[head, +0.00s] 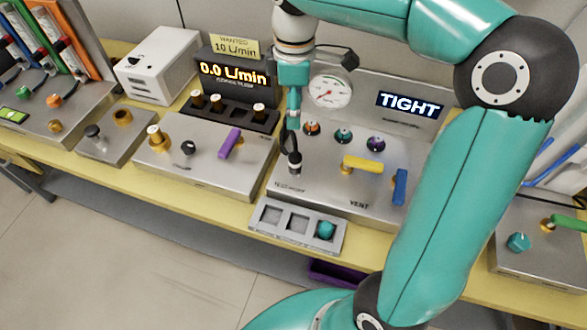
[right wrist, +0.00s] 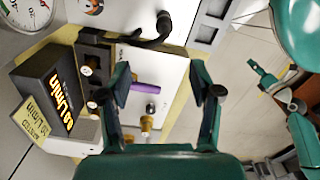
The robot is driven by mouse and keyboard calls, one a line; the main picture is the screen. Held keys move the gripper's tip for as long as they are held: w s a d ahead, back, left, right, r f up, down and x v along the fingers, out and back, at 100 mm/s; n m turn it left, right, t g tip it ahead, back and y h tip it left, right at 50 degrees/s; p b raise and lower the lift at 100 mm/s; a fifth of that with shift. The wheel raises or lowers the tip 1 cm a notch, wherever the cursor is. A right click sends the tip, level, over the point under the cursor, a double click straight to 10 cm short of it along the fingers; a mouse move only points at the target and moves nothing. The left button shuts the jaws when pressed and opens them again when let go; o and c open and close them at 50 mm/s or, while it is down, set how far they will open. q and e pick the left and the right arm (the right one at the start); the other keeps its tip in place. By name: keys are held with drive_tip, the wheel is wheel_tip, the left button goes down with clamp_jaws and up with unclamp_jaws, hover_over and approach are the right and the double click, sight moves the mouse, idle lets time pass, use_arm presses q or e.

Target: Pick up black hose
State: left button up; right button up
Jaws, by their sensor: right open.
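The black hose (head: 290,143) rises from a dark fitting (head: 295,166) at the front left of the panel that reads TIGHT. In the right wrist view the hose (right wrist: 148,42) is a short dark curve ahead of the fingers, near the top. My right gripper (head: 293,112) points down from above, close over the hose in the head view, seen edge-on. In the right wrist view my right gripper (right wrist: 165,92) has its two fingers wide apart, with nothing held between them. The hose appears beyond the fingertips.
A purple lever (head: 229,143) stands left of the hose; a yellow lever (head: 362,164) and blue lever (head: 400,187) stand right. A grey tray (head: 282,242) with a teal ball (head: 325,229) lies in front. The flow display (head: 235,75) stands behind left.

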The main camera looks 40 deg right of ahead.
sight(296, 155)
drive_tip(key=f, duration=1.2)
drive_tip(key=shift+s, duration=0.2)
drive_tip(key=shift+s+a+f, duration=0.1)
drive_tip(key=shift+s+f, duration=0.05)
drive_tip(key=shift+f, duration=1.2)
drive_tip(key=shift+s+a+f, duration=0.1)
drive_tip(key=shift+s+f, duration=0.05)
drive_tip(key=shift+f, duration=1.2)
drive_tip(key=c, duration=1.2)
drive_tip(key=shift+r, duration=0.1)
wheel_tip(296, 155, up, 20)
drive_tip(key=shift+p, duration=0.4)
